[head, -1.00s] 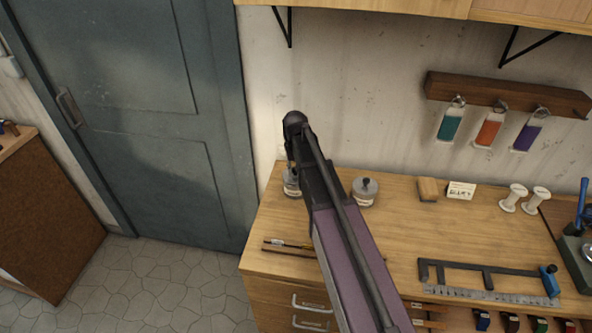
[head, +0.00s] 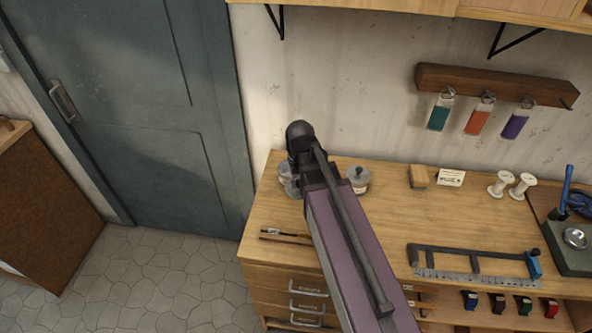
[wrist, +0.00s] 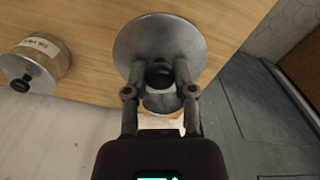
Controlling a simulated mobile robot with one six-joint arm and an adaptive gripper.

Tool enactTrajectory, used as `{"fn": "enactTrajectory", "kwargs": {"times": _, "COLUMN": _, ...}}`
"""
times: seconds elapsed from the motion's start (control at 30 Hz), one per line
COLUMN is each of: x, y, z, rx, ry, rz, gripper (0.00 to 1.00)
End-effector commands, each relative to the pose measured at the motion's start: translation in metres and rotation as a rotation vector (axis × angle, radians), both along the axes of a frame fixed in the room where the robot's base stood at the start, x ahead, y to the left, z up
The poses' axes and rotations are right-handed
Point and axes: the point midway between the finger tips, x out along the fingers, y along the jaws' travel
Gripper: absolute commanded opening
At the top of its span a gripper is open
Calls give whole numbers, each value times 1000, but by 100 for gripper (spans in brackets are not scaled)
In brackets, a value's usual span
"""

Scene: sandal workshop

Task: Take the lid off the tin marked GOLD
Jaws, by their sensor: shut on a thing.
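My gripper (wrist: 160,80) is shut on the black knob (wrist: 160,75) of a grey round metal lid (wrist: 160,38) in the wrist view. Below the lid, between my fingers, part of a grey-blue round thing (wrist: 160,103) shows; I cannot tell whether the lid touches it. In the head view my arm covers much of this tin (head: 291,188) at the bench's back left, and its label cannot be read. A second tin (head: 357,180) with a black knob and its lid on stands to its right. It also shows in the wrist view (wrist: 45,55), its label too small to read.
The wooden bench (head: 385,220) carries a brush (head: 287,237), a small block (head: 418,176), a card (head: 451,177), white spools (head: 510,185) and a black frame tool (head: 470,250). A key rack (head: 490,85) hangs above. The bench's left edge is close to the tins.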

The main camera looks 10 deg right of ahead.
Motion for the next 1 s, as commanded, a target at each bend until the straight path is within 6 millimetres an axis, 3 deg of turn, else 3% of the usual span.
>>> {"fn": "enactTrajectory", "kwargs": {"times": 0.23, "x": -19, "y": 1, "z": 2, "rx": 0, "ry": 0, "rz": 0, "gripper": 0}}
{"fn": "enactTrajectory", "kwargs": {"times": 1.0, "x": -20, "y": 1, "z": -3, "rx": 0, "ry": 0, "rz": 0, "gripper": 0}}
